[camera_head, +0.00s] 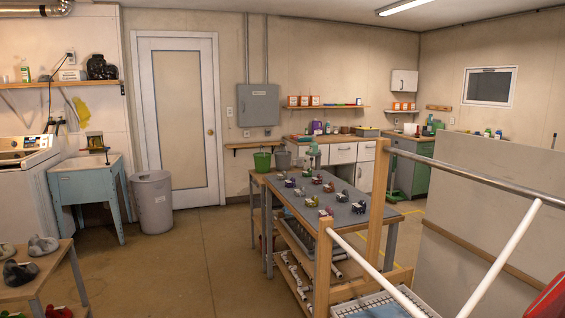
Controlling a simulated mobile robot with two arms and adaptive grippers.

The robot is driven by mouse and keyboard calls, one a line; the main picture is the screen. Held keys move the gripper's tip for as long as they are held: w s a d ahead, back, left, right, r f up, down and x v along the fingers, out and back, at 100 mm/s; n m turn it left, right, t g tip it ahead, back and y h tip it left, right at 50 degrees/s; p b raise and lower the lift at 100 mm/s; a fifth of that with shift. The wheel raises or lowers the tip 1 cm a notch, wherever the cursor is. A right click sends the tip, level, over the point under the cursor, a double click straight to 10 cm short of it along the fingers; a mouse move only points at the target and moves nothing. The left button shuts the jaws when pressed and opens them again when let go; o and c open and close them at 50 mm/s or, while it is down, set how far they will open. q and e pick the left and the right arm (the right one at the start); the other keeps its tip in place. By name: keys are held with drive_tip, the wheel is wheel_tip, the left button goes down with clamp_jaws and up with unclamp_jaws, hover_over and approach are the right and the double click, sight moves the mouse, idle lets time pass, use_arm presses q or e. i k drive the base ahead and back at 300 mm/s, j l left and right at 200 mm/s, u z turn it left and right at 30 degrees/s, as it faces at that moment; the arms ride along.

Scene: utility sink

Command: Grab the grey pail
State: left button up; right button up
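A small grey pail (283,160) stands upright beside a green pail (262,162) at the far left end of the long grey-topped table (352,218). The green pail is at its left. The grey pail's lower part is partly hidden by things near the table's end. A much larger grey bin (152,203) stands on the floor between the sink and the door. Neither of my grippers shows in the head view.
A blue utility sink (88,184) and a white washer (27,185) stand at left. A metal rail (470,178) and a pale panel (495,205) block the right. The floor (190,262) left of the table is open.

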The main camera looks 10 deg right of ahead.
sight(282, 158)
drive_tip(key=i+u, duration=0.15)
drive_tip(key=i, duration=4.15)
